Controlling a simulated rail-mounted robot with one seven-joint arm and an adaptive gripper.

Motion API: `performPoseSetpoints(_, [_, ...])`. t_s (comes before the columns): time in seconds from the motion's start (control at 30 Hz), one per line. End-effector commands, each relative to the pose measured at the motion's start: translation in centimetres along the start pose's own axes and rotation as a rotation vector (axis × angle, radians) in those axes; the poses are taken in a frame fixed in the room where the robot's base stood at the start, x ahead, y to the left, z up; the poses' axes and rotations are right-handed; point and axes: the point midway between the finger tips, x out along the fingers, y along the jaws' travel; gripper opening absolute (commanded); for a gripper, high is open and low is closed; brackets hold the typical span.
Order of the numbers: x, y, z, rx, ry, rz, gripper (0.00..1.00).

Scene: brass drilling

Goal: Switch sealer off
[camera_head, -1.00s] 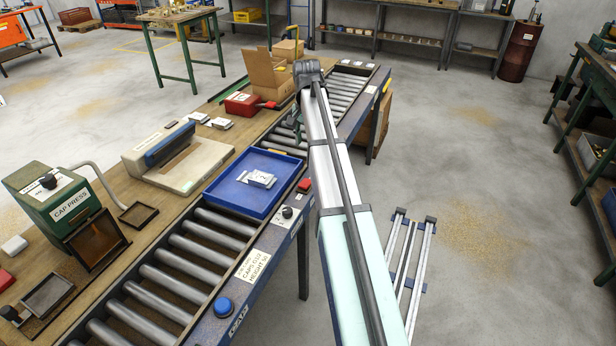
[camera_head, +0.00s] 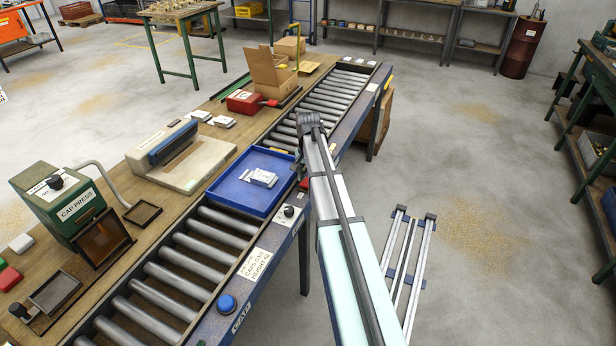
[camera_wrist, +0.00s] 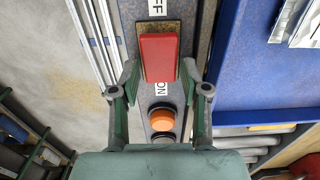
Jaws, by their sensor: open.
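A red switch lever (camera_wrist: 159,57) on a brass-coloured plate lies between an OFF label (camera_wrist: 158,8) and an ON label (camera_wrist: 162,88) in the wrist view. I cannot tell which way it is set. My gripper (camera_wrist: 160,76) is open, with one finger on each side of the lever's lower end, and no clear contact shows. An orange round lamp or button (camera_wrist: 165,120) is below ON. In the head view a sliver of red (camera_head: 304,184) shows beside my arm on the conveyor's edge. A beige machine with a blue bar (camera_head: 205,165), possibly the sealer, stands on the bench.
A blue tray (camera_head: 222,192) with white packets sits on the roller conveyor; its wall is right of my gripper in the wrist view (camera_wrist: 240,75). A black knob (camera_head: 289,211) and blue button (camera_head: 226,304) line the conveyor's edge. Floor to the right is mostly clear.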

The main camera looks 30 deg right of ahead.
Motion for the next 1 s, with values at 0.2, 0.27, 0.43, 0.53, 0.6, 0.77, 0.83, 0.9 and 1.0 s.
performPoseSetpoints(0.2, [0.4, 0.0, 0.0, 0.000, 0.000, 0.000, 0.46])
performPoseSetpoints(0.27, [0.4, 0.0, 0.0, 0.000, 0.000, 0.000, 0.46])
performPoseSetpoints(0.43, [0.4, 0.0, 0.0, 0.000, 0.000, 0.000, 0.14])
performPoseSetpoints(0.53, [0.4, 0.0, 0.0, 0.000, 0.000, 0.000, 0.00])
performPoseSetpoints(0.6, [0.4, 0.0, 0.0, 0.000, 0.000, 0.000, 0.00])
performPoseSetpoints(0.77, [0.7, 0.1, 0.6, -0.002, 0.072, 0.001, 0.00])
performPoseSetpoints(0.83, [0.8, 0.2, 1.0, -0.002, 0.146, 0.000, 0.00])
performPoseSetpoints(0.9, [0.9, 0.2, 1.2, -0.003, 0.224, 0.001, 0.00])
performPoseSetpoints(1.0, [0.7, 0.2, 1.2, -0.002, 0.316, 0.000, 0.00])
